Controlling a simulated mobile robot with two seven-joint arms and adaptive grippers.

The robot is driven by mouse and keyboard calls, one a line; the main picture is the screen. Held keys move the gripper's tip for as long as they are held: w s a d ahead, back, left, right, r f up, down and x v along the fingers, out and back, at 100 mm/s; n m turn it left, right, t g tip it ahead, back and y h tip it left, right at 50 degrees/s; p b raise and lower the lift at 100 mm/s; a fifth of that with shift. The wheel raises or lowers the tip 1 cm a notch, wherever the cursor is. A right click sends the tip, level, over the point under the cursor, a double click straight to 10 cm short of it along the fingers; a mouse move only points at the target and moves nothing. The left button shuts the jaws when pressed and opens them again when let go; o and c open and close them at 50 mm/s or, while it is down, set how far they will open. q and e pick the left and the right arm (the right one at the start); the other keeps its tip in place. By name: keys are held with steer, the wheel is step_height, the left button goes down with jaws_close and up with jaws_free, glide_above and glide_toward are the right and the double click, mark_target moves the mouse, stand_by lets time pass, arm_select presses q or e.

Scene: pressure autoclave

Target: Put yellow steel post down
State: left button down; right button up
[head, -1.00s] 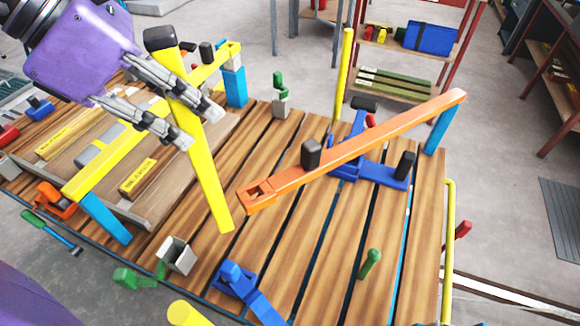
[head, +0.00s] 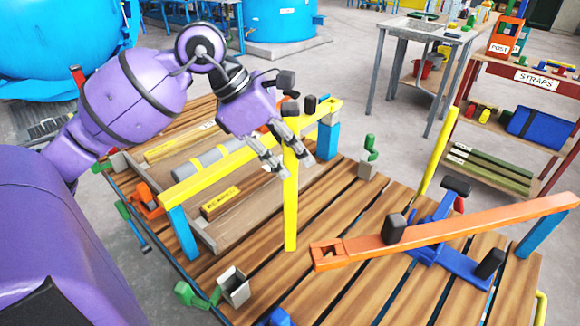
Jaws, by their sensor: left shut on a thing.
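The yellow steel post (head: 291,212) stands close to upright in the head view, with a dark cap at its top. My left gripper (head: 288,158) is shut on the post's upper part. The post's lower end is over the wooden slatted deck (head: 345,215), left of the orange bar's near end. I cannot tell whether it touches the slats. My right gripper is not in view.
A yellow rail (head: 222,160) on blue legs runs behind the post. An orange bar (head: 440,232) crosses the deck at right, above a blue clamp frame (head: 455,260). A grey socket (head: 234,286) sits at the deck's front edge. A yellow upright (head: 437,155) stands behind the deck.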

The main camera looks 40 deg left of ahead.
mark_target(290, 192)
arm_select(q)
steer(key=shift+w+a+f, duration=0.35)
steer(key=shift+w+f, duration=0.2)
steer(key=shift+f, duration=0.15)
step_height(290, 192, down, 3)
steer(key=shift+a+f, duration=0.1)
steer(key=shift+f, duration=0.05)
steer(key=shift+f, duration=0.1)
steer(key=c, duration=1.5)
jaws_free()
